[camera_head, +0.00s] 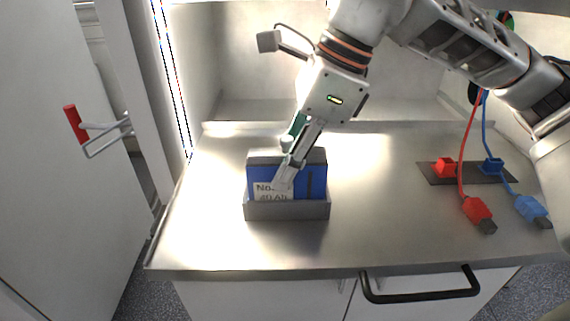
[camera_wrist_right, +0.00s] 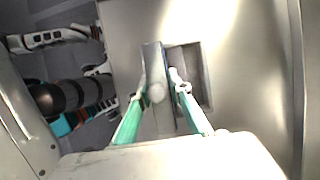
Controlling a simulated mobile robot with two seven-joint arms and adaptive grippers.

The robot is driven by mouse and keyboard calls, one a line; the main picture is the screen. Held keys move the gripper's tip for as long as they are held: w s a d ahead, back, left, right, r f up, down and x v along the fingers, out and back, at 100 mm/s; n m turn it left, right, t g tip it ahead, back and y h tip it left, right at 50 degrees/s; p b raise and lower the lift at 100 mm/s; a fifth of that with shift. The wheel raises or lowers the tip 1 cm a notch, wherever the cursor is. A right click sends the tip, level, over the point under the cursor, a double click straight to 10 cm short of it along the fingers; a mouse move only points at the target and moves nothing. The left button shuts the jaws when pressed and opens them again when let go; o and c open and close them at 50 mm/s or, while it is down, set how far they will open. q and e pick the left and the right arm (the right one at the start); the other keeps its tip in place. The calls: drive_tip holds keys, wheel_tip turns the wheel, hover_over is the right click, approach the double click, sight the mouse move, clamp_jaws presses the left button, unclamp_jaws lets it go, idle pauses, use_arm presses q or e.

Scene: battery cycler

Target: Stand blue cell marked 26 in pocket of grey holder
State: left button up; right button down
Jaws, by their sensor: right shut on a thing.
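The blue cell (camera_head: 262,177) stands upright with its blue face toward me in the head view. Its white label starts with "No", and a finger covers the number. The grey holder (camera_head: 287,211) is on the steel worktop, and its front wall hides the cell's bottom. My right gripper (camera_head: 284,178) reaches down from above and is shut on the cell. In the right wrist view its green-backed fingers (camera_wrist_right: 164,92) straddle the cell's narrow top (camera_wrist_right: 153,60). Part of the holder's open pocket (camera_wrist_right: 189,72) shows to the right of the cell. I cannot tell whether the cell rests on the pocket floor.
Red (camera_head: 477,210) and blue (camera_head: 530,208) cable connectors lie at the right of the worktop (camera_head: 400,225). A black handle (camera_head: 419,295) is on the cabinet below the front edge. An open door (camera_head: 60,200) stands at left. The worktop around the holder is clear.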

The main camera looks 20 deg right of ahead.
drive_tip(key=shift+f, duration=0.3)
drive_tip(key=c, duration=1.8)
unclamp_jaws()
drive_tip(key=shift+o, duration=0.2)
drive_tip(key=v, duration=1.2)
drive_tip(key=shift+s, duration=0.15)
